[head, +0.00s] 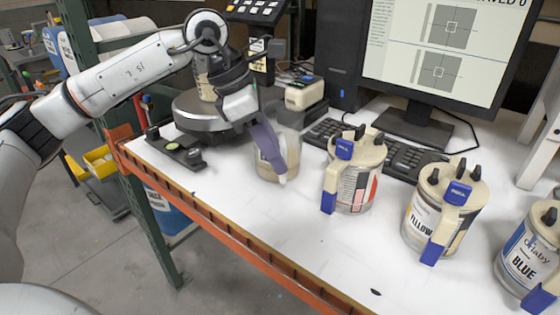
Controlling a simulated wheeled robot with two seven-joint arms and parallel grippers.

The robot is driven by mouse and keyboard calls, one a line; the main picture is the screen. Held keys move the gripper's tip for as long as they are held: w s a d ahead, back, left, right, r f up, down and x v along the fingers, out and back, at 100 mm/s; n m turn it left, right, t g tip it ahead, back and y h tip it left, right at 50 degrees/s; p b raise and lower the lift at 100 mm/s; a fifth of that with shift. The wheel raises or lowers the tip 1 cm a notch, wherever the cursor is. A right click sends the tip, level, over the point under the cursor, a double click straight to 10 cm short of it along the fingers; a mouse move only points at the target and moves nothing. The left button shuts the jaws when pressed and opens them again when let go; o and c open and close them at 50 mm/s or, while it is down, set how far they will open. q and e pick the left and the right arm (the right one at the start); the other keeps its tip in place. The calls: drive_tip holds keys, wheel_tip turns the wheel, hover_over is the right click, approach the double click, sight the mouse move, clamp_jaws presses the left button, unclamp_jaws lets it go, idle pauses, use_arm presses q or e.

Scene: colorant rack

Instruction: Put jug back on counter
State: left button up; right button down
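A pale, see-through jug (290,152) with a beige lower part stands on or just above the white counter (250,215), in front of the scale; its outline is blurred. My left gripper (282,180) reaches down over its near left side, with a purple finger pointing down across it. The other finger is hidden, so I cannot tell whether it grips the jug. To the right are white lidded jugs with blue-marked handles: one with a red label (358,190), a yellow one (420,222) and a blue one (525,258). My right gripper is not in view.
A round scale (190,108) with a container (204,85) on it stands behind my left gripper. A keyboard (325,133), small label printer (304,94) and monitor (445,45) stand at the back. The orange front edge (240,255) bounds the counter; its front middle is mostly clear.

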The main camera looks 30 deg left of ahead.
use_arm(q)
drive_tip(key=v, duration=0.9)
